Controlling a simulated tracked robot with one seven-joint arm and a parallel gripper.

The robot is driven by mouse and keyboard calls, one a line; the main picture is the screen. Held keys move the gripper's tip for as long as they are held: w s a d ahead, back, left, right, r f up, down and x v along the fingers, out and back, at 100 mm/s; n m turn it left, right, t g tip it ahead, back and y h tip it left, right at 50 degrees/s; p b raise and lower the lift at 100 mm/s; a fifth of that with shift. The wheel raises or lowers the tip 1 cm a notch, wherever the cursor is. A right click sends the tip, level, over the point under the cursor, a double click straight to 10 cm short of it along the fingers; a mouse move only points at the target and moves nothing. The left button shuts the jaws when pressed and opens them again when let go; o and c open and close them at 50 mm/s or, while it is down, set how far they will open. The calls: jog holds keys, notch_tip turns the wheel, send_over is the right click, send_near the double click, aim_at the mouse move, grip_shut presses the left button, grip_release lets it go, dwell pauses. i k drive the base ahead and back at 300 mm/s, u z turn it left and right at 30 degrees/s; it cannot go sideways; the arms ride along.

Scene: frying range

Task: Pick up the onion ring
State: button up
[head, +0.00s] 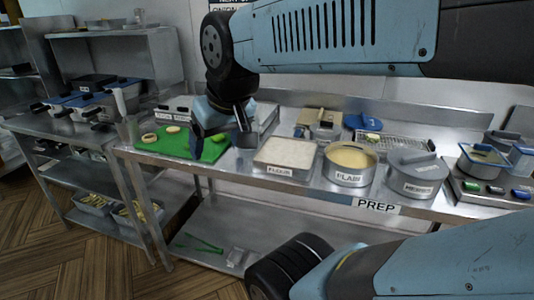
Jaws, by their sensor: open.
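A pale tan onion ring (149,138) lies at the left end of the green board (180,149) on the steel prep table. A second pale round piece (172,129) lies behind it, to the right; I cannot tell what it is. My gripper (221,148) is open and points down over the right part of the green board, to the right of the ring and apart from it. Nothing shows between its fingers. The gripper hides part of the board and the containers behind.
A flour tray (285,155), a round pan marked plain (349,164) and a lidded grey pan (414,174) stand right of the board. A wire rack (405,146) is behind them. Fryers (85,100) stand at left. Green tongs (197,244) lie on the lower shelf.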

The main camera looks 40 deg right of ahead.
aim_at(154, 137)
jog(key=k, duration=1.25)
jog(key=u, duration=0.5)
jog(key=i, duration=2.2)
jog(key=z, duration=0.6)
jog(key=i, duration=0.4)
jog(key=z, duration=0.15)
jog(key=k, duration=0.85)
jog(key=z, duration=0.2)
